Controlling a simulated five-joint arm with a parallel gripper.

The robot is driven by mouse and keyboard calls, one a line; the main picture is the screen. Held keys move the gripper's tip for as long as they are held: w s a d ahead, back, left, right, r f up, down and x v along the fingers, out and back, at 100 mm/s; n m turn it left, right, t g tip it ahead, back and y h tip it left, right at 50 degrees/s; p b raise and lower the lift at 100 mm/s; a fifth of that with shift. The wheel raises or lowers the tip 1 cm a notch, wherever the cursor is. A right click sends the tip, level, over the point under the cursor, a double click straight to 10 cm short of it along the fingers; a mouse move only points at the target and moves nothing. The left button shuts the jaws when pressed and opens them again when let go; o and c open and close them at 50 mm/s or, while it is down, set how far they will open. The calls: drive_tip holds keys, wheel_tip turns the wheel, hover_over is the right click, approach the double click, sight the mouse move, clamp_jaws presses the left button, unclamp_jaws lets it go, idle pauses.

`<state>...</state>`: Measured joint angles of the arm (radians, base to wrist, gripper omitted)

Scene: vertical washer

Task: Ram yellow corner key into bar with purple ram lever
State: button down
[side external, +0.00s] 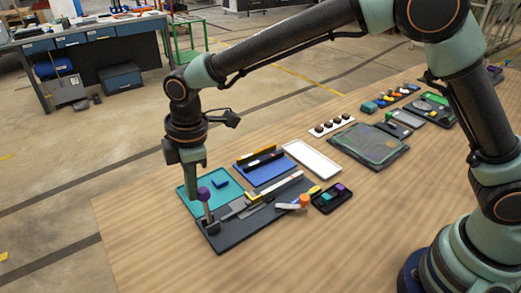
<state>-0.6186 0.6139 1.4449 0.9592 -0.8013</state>
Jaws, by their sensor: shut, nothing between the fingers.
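A dark fixture (226,238) lies on the wooden table. The purple ram lever (204,194) stands near its left end, knob up on a pale shaft. A light bar (280,188) lies along the fixture. A small yellow piece (254,196), possibly the yellow corner key, sits at the bar's left end; another yellow piece (314,190) is at the right end. I cannot tell how deep either sits. My gripper (194,192) points down, shut and empty, just left of and behind the purple knob. Whether it touches the knob is unclear.
An orange-knobbed lever (303,201) is at the fixture's right end, beside a black tray (339,191) of small knobs. Behind are a teal tray (228,175), a blue rack of bars (266,175) and a white tray (320,168). The table's front is clear.

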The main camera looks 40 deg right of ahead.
wheel_tip(320, 180, up, 9)
drive_tip(key=d, duration=0.2)
drive_tip(key=s+d+r+m+t, duration=0.1)
drive_tip(key=d+r+m, duration=0.3)
drive_tip(key=d, duration=0.4)
drive_tip(key=s+d+m+t, duration=0.2)
drive_tip(key=s+d+m, duration=0.4)
drive_tip(key=d, duration=0.4)
drive_tip(key=s+d+m+t, duration=0.1)
drive_tip(key=s+d+m, duration=0.5)
drive_tip(key=d, duration=0.4)
drive_tip(key=w+a+r+n+g, duration=0.1)
drive_tip(key=w+a+r+n, duration=0.1)
drive_tip(key=w+a+n, duration=0.5)
drive_tip(key=w+a+r+n+g, duration=0.1)
drive_tip(key=w+a+r, duration=0.1)
drive_tip(key=w+a, duration=0.6)
drive_tip(key=s+a+f+n+g, duration=0.1)
drive_tip(key=a+f+n, duration=0.35)
drive_tip(key=a, duration=0.75)
drive_tip(key=s+a+f+n+g, duration=0.15)
drive_tip(key=a+f+n, duration=0.35)
drive_tip(key=a, duration=0.7)
drive_tip(key=d+f+m, duration=0.1)
drive_tip(key=d+f, duration=0.2)
drive_tip(key=f, duration=0.7)
drive_tip(key=shift+w+d+f, duration=0.15)
drive_tip(key=shift+w+d, duration=0.05)
